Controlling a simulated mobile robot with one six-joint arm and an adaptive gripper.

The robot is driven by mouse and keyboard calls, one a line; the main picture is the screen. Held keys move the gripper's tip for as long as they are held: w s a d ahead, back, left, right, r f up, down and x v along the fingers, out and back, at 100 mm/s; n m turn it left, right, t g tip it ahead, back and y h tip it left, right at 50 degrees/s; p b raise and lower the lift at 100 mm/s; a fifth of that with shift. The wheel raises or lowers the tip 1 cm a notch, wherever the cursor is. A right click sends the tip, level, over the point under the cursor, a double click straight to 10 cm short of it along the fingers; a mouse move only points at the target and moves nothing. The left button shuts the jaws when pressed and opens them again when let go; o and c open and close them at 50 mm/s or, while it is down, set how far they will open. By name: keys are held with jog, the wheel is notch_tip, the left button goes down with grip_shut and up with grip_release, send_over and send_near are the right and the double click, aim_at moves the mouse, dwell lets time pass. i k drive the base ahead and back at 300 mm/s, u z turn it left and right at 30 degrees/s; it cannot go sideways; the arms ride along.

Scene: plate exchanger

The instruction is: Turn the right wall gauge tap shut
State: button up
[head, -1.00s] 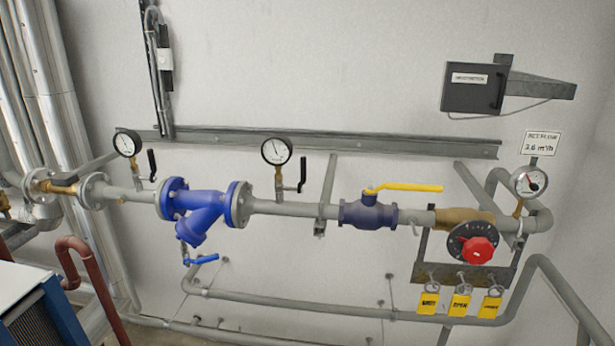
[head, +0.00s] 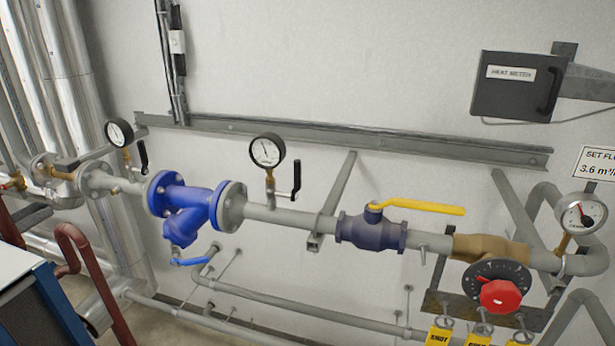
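In the head view, two wall gauges with black-handled taps stand on the grey pipe. The right wall gauge (head: 267,151) is round with a white face and black rim, on a brass stem right of the blue strainer. Its tap (head: 296,182) has a black lever pointing up, beside the stem just above the pipe. The left wall gauge (head: 119,133) has a similar black tap lever (head: 143,155) beside it, also roughly upright. My gripper is not in view.
A blue strainer (head: 185,207) sits left of the right gauge. A dark ball valve with a yellow lever (head: 418,206) and a red knob (head: 500,295) lie to the right. A third gauge (head: 581,214) is at far right.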

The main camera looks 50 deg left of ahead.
aim_at(297, 163)
jog(key=u, duration=2.15)
jog(key=i, duration=0.55)
jog(key=z, duration=0.05)
jog(key=k, duration=0.45)
jog(key=u, duration=0.05)
